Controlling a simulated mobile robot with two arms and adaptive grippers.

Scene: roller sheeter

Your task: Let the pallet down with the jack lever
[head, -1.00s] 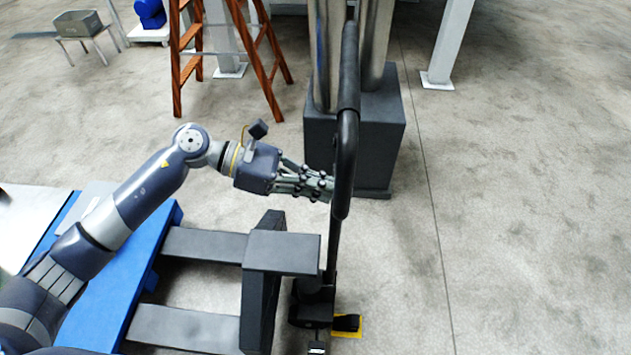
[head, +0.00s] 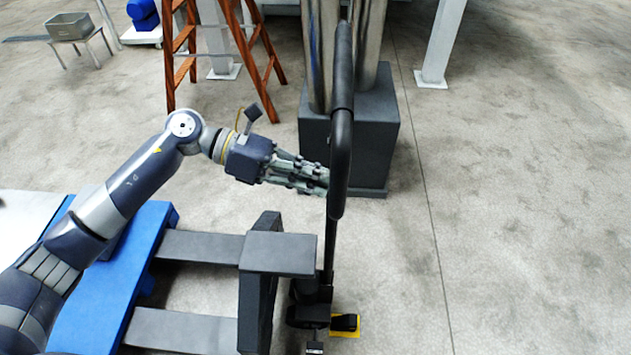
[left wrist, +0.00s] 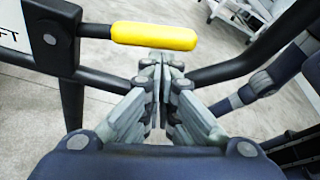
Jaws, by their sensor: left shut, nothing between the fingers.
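A yellow-gripped lever (left wrist: 153,36) sits on the jack's black handle frame (left wrist: 62,48) in the left wrist view. In the head view the handle (head: 341,150) stands upright, and the lever cannot be made out. My left gripper (head: 326,181) is shut and empty, its fingertips at the handle's left side. In the left wrist view the fingertips (left wrist: 161,60) lie just below the lever's yellow grip in the picture; I cannot tell whether they touch it. The blue pallet (head: 115,282) is at lower left, around the grey jack forks (head: 195,328). My right gripper is out of view.
A dark block (head: 370,140) with shiny metal columns stands close behind the handle. A wooden ladder (head: 183,70) is at the back left. A black pedal over a yellow plate (head: 346,334) is low beside the jack. The floor on the right is clear.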

